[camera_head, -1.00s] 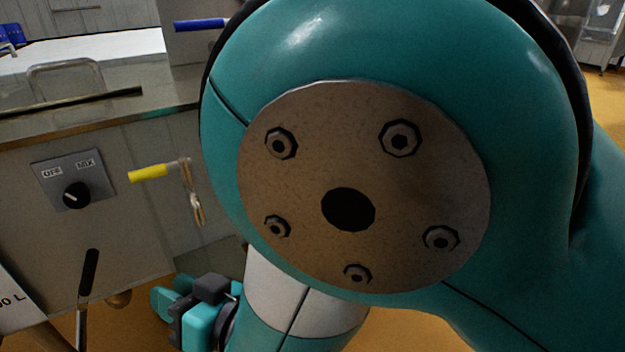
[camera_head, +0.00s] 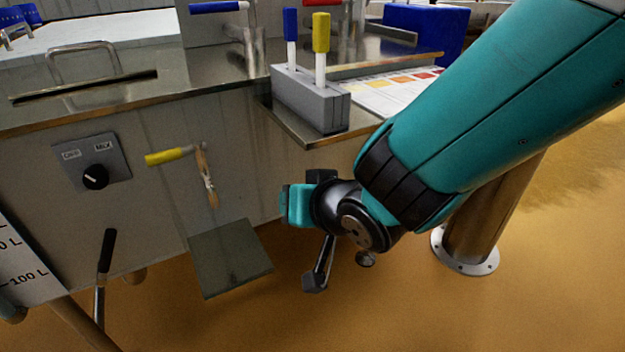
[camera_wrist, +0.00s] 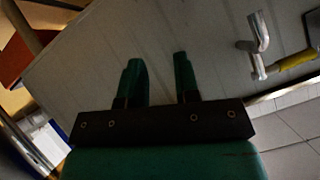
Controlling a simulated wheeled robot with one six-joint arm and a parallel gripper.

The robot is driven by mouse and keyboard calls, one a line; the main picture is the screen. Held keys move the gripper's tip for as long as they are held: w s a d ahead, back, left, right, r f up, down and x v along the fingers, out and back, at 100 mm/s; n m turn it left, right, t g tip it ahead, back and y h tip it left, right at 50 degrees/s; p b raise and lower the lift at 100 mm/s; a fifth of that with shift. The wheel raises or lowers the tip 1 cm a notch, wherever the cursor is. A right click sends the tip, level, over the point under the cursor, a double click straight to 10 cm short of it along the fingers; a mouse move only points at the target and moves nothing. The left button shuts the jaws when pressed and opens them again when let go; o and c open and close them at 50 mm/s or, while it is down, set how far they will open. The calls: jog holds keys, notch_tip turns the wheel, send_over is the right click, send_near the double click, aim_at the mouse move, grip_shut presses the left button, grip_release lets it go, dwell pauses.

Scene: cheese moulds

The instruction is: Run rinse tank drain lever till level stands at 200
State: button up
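A scale panel (camera_head: 28,268) with litre marks, "100 L" the lowest readable, stands at the left edge of the head view; its level reading is not visible. A black-handled lever (camera_head: 106,250) rises beside it, in front of the tank front (camera_head: 150,215). A yellow-handled lever (camera_head: 170,155) sticks out of the tank front, with a clip-like thing hanging at it. The frames do not show which one drains the tank. My gripper (camera_head: 297,203) is right of both levers, touching neither. In the wrist view my gripper (camera_wrist: 158,72) has its fingers apart, empty, facing the grey panel.
An OFF/MIX knob (camera_head: 96,176) sits on the tank front. A grey plate (camera_head: 230,258) hangs low, left of my gripper. A grey block (camera_head: 310,100) with blue and yellow handles stands on the ledge above. A steel post (camera_head: 487,220) stands to the right.

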jog(key=shift+s+d+r+g+h, duration=0.1)
jog(key=shift+d+r+g+h, duration=0.1)
jog(key=shift+d, duration=0.25)
jog(key=shift+d+r+g+h, duration=0.1)
jog(key=shift+d+g, duration=0.1)
jog(key=shift+d, duration=0.25)
